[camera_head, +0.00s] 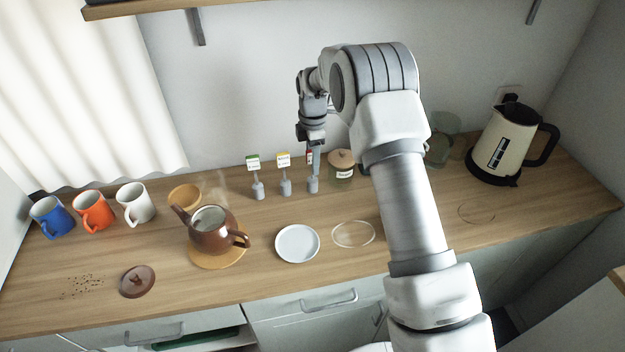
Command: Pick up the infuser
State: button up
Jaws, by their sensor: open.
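I cannot single out the infuser with certainty. A brown teapot (205,240) stands without its lid on a round wooden mat (222,262), and a greyish round shape, possibly the infuser, shows in its mouth. My gripper (314,148) points down above the back of the counter, right at the red-labelled holder (313,184). The jaws are small and partly hidden in this view; they are open, and I see nothing held. A bluish upright piece shows just below them, and I cannot tell whether they touch it.
Green-labelled (258,190) and yellow-labelled (286,188) holders stand left of the gripper, a lidded jar (341,172) right. Blue (50,218), orange (92,212) and white (135,204) mugs stand left. A white plate (297,244) lies in front; a kettle (503,150) stands right.

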jog(key=shift+f, duration=0.75)
grip_shut()
dwell(0.9)
